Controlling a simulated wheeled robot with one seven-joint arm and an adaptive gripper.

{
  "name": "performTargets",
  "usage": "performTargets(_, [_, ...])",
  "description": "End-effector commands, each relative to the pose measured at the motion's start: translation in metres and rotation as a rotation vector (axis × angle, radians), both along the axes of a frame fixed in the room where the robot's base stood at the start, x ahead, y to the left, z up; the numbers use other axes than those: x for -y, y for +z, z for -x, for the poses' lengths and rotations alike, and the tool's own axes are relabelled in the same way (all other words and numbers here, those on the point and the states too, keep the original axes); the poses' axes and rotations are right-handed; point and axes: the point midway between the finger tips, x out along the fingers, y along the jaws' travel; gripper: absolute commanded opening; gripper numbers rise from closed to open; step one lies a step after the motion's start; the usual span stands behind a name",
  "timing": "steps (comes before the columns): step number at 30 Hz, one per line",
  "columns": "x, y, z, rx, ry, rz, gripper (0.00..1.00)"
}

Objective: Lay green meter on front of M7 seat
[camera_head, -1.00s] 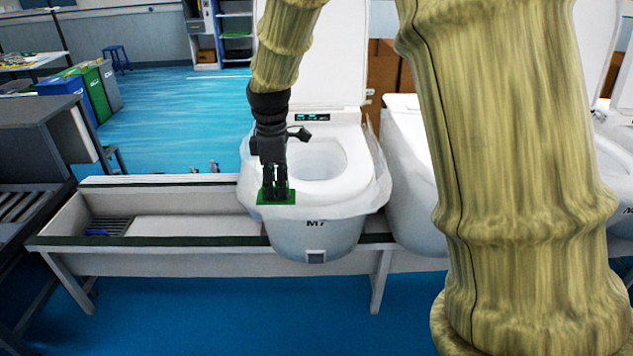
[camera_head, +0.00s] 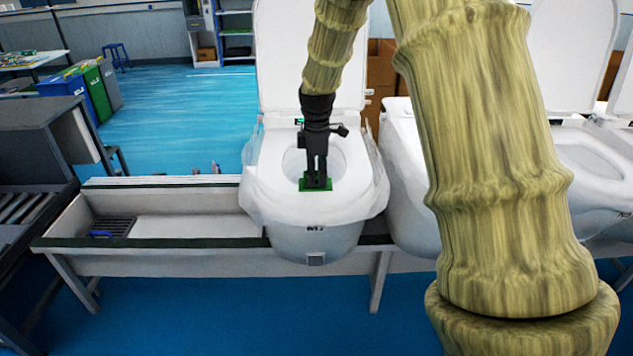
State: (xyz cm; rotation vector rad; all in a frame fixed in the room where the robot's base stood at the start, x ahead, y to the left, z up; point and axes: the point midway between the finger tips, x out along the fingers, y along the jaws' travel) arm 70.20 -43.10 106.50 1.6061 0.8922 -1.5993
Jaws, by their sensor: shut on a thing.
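The M7 toilet (camera_head: 312,238) stands in the middle, its lid (camera_head: 280,60) upright and its white seat (camera_head: 357,175) down. The M7 label shows on its front. My gripper (camera_head: 316,184) points down over the front part of the seat opening and is shut on the green meter (camera_head: 329,186). Only the meter's green edges show around the dark fingers. I cannot tell whether the meter touches the seat or hangs just above it. My gripper hides part of the bowl opening and the seat's rear panel.
A clear plastic cover (camera_head: 262,203) drapes around the M7 toilet. A second toilet (camera_head: 404,165) stands close on the right, partly behind my arm. The long bench trough (camera_head: 185,228) on the left holds a dark grate (camera_head: 112,227) with a blue item.

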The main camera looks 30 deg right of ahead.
Motion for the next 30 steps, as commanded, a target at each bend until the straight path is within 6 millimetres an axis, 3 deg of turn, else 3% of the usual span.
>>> performTargets(8, [-0.002, -0.030, 0.002, -0.004, 0.002, 0.000, 0.02])
performTargets(20, [-0.003, -0.035, 0.001, -0.004, 0.002, -0.001, 0.02])
performTargets(21, [-0.003, -0.035, 0.001, -0.003, 0.002, -0.001, 0.35])
performTargets(24, [-0.003, -0.035, 0.001, -0.003, 0.002, -0.001, 0.52])
performTargets(30, [-0.003, -0.035, 0.001, -0.004, 0.002, -0.001, 0.52])
